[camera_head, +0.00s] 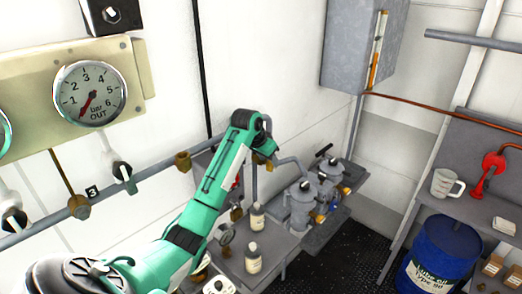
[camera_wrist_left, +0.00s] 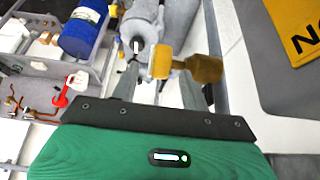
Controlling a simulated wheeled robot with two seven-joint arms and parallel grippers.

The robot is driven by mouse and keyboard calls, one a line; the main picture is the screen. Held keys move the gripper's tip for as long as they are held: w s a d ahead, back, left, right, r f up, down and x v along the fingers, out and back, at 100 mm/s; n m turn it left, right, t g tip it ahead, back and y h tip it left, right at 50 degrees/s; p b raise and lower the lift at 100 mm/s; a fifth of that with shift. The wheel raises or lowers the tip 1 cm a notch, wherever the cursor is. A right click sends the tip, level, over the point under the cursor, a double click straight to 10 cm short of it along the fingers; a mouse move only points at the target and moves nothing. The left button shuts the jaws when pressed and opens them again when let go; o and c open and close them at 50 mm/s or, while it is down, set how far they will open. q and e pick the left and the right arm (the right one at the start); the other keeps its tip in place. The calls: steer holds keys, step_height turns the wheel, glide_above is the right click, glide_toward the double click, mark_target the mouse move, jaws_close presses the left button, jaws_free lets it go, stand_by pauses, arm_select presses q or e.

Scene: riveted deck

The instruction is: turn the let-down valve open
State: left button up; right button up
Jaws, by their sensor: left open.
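My left arm reaches from the bottom left in the head view, and its gripper (camera_head: 262,148) is at the pipework by the wall, partly hidden by the wrist. In the left wrist view the left gripper (camera_wrist_left: 161,84) has its fingers apart, with nothing held between them. In the head view a brass fitting (camera_head: 183,161) sits on the wall pipe, left of the gripper. My right gripper is not in view.
A pressure gauge (camera_head: 90,93) marked bar OUT hangs on the wall at left. Grey filter housings (camera_head: 303,203) and small bottles (camera_head: 252,258) stand near the gripper. A blue drum (camera_head: 440,258) and a shelf with a mug (camera_head: 446,183) are at right. Dark floor lies between.

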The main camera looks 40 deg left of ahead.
arm_select(q)
steer(key=b+v, duration=0.3)
steer(key=v, duration=0.6)
steer(key=shift+r, duration=0.3)
steer(key=shift+s, duration=0.15)
